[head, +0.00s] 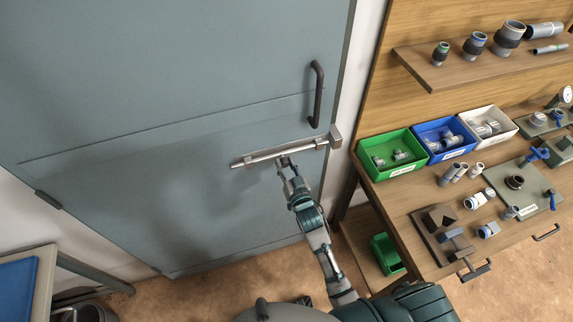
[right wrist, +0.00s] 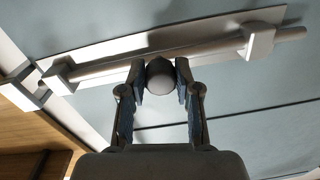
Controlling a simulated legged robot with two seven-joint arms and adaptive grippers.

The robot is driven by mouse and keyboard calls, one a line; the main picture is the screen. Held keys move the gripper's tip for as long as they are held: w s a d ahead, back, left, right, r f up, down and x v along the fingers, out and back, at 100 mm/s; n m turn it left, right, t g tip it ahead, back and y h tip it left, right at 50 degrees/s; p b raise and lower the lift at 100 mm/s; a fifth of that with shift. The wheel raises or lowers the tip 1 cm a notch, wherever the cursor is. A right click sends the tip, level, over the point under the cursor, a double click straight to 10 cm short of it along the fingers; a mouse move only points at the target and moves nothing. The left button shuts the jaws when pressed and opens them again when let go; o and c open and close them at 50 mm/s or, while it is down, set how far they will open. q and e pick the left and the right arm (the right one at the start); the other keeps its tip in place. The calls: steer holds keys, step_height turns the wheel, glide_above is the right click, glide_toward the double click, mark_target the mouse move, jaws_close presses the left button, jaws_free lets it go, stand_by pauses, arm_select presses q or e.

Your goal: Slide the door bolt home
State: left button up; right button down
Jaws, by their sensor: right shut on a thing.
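The door bolt (head: 262,155) is a metal rod on a pale plate, mounted across the blue-grey door (head: 180,90). In the right wrist view the rod (right wrist: 215,47) runs through two guide blocks and sticks out past the right one. Its other end is at the left guide block (right wrist: 58,76). A keeper (head: 334,137) sits at the door's right edge on the frame. My right gripper (head: 287,163) is shut on the bolt's round knob (right wrist: 160,75), one finger on each side. My left gripper is not in view.
A dark door handle (head: 317,94) is above the bolt. A workbench with green (head: 390,154), blue (head: 444,139) and white (head: 487,127) bins, fittings and a shelf (head: 480,68) stands right of the door. A table (head: 48,262) stands lower left. Floor shows below the door.

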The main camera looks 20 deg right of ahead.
steer(key=shift+d+r+p, duration=0.15)
steer(key=shift+d+p, duration=0.4)
steer(key=shift+d, duration=0.05)
steer(key=shift+d+r+p, duration=0.15)
steer(key=shift+d+p, duration=0.35)
steer(key=shift+d, duration=0.1)
steer(key=shift+w+d, duration=0.1)
steer(key=shift+d, duration=0.1)
steer(key=shift+d+f, duration=0.1)
steer(key=shift+d, duration=0.45)
steer(key=c, duration=1.1)
jaws_free()
steer(key=shift+d, duration=0.35)
steer(key=shift+o, duration=1.4)
steer(key=shift+w+f, duration=0.1)
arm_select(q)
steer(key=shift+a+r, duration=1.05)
arm_select(e)
steer(key=s, duration=1.2)
steer(key=shift+d, duration=0.45)
